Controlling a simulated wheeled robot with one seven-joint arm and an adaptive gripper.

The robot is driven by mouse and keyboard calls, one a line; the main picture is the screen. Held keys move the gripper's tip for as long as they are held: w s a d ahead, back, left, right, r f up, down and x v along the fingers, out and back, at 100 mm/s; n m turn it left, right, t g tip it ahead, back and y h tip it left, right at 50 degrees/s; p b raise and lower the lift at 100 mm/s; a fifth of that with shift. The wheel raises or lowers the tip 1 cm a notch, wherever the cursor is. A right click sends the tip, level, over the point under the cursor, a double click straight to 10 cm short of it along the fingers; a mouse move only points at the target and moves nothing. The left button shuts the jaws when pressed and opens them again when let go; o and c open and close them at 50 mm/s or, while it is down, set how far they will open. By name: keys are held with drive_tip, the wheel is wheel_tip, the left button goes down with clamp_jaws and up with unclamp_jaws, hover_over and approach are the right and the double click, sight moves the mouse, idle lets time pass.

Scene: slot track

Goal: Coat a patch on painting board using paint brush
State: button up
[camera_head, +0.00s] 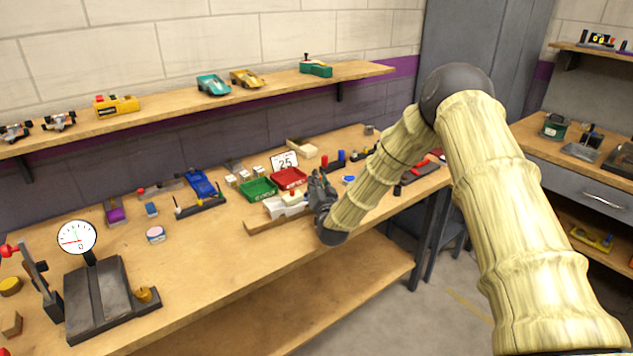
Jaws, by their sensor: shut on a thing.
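My gripper (316,184) is at the front middle of the workbench, beside a group of small white pieces. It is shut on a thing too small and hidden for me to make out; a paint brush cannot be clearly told. The white pieces (279,208), with a small red spot on top, stand by a flat wooden board (262,226) near the bench's front edge. I cannot tell for sure whether this is the painting board, or whether the held thing touches it. My forearm hides part of the bench behind the gripper.
A green tray (259,190) and a red tray (289,178) lie close behind, with a "25" card (284,161). A dial gauge (76,238) stands at the left. A shelf (200,103) with model cars hangs above. The front middle-left of the workbench (215,245) is clear.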

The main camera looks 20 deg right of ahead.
drive_tip(key=s, duration=0.2)
drive_tip(key=s+d, duration=0.1)
drive_tip(key=s, duration=0.1)
drive_tip(key=shift+s, duration=0.15)
drive_tip(key=shift+a, duration=0.1)
drive_tip(key=shift+w+a+r+b, duration=0.1)
drive_tip(key=shift+w+a+b, duration=0.2)
drive_tip(key=shift+w, duration=0.55)
drive_tip(key=shift+w+a+f+b, duration=0.15)
drive_tip(key=shift+w+b, duration=0.2)
drive_tip(key=shift+w, duration=0.5)
drive_tip(key=shift+w+a+r+b, duration=0.2)
drive_tip(key=shift+w+b, duration=0.15)
drive_tip(key=shift+w, duration=0.5)
drive_tip(key=shift+s, duration=0.1)
drive_tip(key=shift+s+d, duration=0.2)
drive_tip(key=shift+s, duration=0.6)
drive_tip(key=shift+s+d, duration=0.25)
drive_tip(key=shift+s, duration=0.6)
drive_tip(key=shift+s+d, duration=0.2)
drive_tip(key=shift+s, duration=0.6)
